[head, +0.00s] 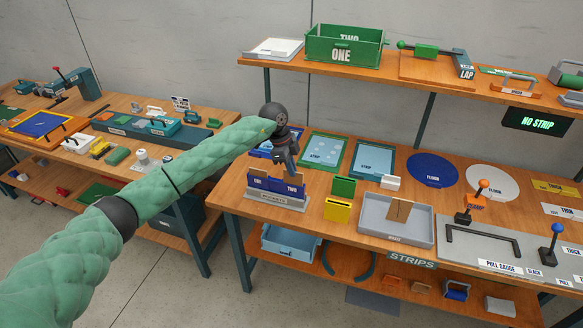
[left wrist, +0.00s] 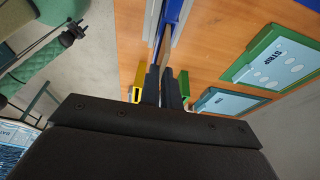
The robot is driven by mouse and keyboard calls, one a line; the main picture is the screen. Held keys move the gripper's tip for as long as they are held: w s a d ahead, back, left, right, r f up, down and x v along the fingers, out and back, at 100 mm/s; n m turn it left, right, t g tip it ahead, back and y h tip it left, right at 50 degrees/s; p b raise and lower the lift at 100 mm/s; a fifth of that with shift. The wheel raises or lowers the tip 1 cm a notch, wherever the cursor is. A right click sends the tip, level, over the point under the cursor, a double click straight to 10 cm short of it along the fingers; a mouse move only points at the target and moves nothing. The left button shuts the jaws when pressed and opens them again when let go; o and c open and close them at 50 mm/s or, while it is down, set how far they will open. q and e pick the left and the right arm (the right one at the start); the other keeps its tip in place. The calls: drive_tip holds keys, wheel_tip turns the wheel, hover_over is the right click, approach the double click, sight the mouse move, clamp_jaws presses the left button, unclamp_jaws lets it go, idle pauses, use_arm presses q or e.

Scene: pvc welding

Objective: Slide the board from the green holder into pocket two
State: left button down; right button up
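My left gripper (head: 290,168) is over the pocket stand (head: 276,201), right at pocket two (head: 294,190), the blue panel beside pocket one (head: 260,183). In the left wrist view, its two dark fingers (left wrist: 162,85) are close together, with a thin brownish edge, apparently the board (left wrist: 159,47), between their tips and in line with the blue-and-grey stand (left wrist: 176,15). Most of the board is hidden, so its depth in the pocket cannot be told. The green holder (head: 344,187) stands right of the stand, with no board showing above it. My right gripper cannot be clearly made out.
A yellow holder (head: 337,211) stands in front of the green one. A grey waste tray (head: 370,228) with a brown piece lies to the right. Flat labelled cards (head: 324,148) lie behind. A shelf with a green bin (head: 345,50) runs above the back.

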use_arm(q)
drive_tip(key=shift+f+b, duration=0.55)
drive_tip(key=shift+f, duration=0.65)
drive_tip(key=c, duration=1.5)
unclamp_jaws()
drive_tip(key=shift+c, duration=0.2)
drive_tip(key=shift+r, duration=0.15)
drive_tip(key=shift+w+a+r+b, duration=0.1)
drive_tip(key=shift+a+r+b, duration=0.05)
drive_tip(key=shift+r+b, duration=0.2)
drive_tip(key=b+v, duration=0.2)
drive_tip(key=v, duration=0.3)
drive_tip(key=shift+a+r, duration=0.1)
drive_tip(key=shift+r, duration=0.2)
drive_tip(key=shift+a+r, duration=0.15)
drive_tip(key=shift+r, duration=0.4)
